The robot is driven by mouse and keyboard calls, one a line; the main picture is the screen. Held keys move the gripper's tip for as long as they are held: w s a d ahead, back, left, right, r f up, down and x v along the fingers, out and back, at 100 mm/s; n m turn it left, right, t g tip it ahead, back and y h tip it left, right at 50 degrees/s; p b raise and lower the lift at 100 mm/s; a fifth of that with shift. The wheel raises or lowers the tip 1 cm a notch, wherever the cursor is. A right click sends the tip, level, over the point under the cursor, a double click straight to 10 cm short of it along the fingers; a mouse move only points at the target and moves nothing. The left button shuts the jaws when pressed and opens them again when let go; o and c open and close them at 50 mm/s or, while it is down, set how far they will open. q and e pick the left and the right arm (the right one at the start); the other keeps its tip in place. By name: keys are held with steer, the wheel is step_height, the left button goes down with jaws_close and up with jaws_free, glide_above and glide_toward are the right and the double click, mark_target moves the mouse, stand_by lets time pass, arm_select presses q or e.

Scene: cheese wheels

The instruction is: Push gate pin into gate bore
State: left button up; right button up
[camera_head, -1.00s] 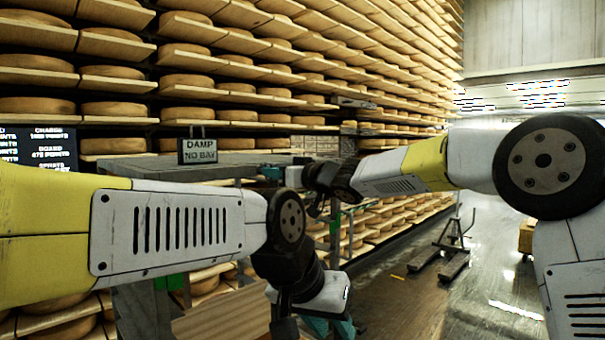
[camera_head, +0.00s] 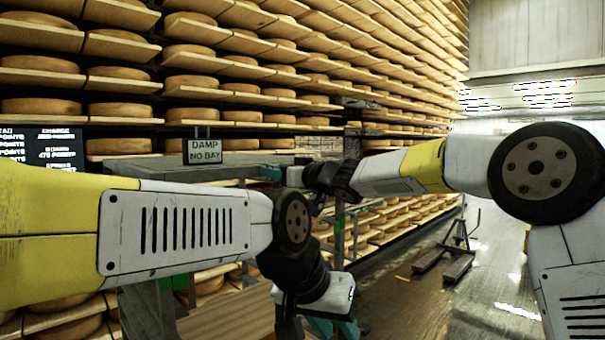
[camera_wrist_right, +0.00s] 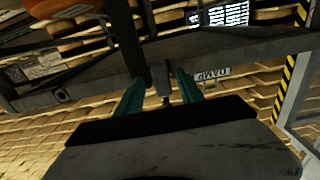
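My right gripper (camera_head: 270,173) is at the end of the arm from the right, beside the grey tabletop-like frame (camera_head: 218,160). In the right wrist view my right gripper (camera_wrist_right: 160,78) has its teal fingers apart. A narrow dark upright piece (camera_wrist_right: 164,88) shows in the gap, clear of both fingers; I cannot tell if it is the gate pin. A dark beam (camera_wrist_right: 215,52) crosses behind the fingertips.
Shelves of cheese wheels (camera_head: 240,75) fill the back and left. A wooden board (camera_head: 225,325) lies under my left arm. A dark trolley (camera_head: 448,255) stands on the floor at right, with open floor around it.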

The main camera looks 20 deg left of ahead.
steer(key=v, duration=0.7)
steer(key=shift+s+d, duration=0.25)
steer(key=shift+d, duration=0.1)
steer(key=c, duration=0.3)
steer(key=shift+d+r, duration=0.3)
steer(key=shift+r, duration=0.05)
steer(key=c, duration=0.4)
steer(key=shift+s+d+r+m, duration=0.3)
steer(key=shift+d+r+m, duration=0.1)
steer(key=shift+r+m, duration=0.15)
jaws_close()
steer(key=shift+x, duration=2.95)
